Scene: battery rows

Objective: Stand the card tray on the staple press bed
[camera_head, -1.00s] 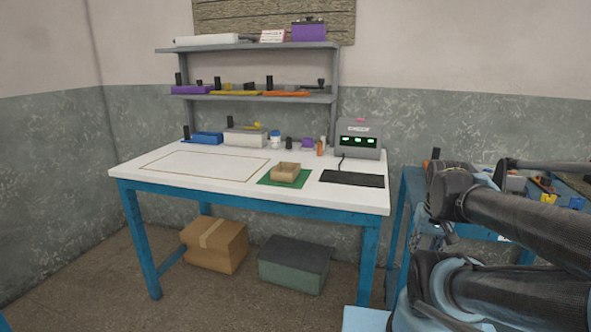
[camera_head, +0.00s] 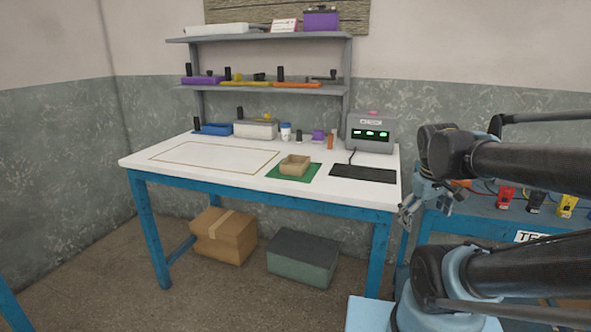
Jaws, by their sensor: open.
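A small tan open-topped tray (camera_head: 294,165), which looks like the card tray, sits upright on a green mat (camera_head: 311,176) on the white workbench. A grey boxy machine (camera_head: 371,133) with green lit displays stands at the bench's back right. A flat black pad (camera_head: 363,173) lies in front of it, with a cable between them. I cannot tell which of these is the staple press bed. My gripper (camera_head: 407,216) is open and empty, by the bench's right end, well to the right of the tray and apart from it.
A two-level shelf (camera_head: 262,88) with tools rises behind the workbench (camera_head: 225,181). Bottles and boxes line the bench's back edge. The left of the bench, with an outlined rectangle, is clear. A blue table (camera_head: 480,223) holding coloured meters stands at right.

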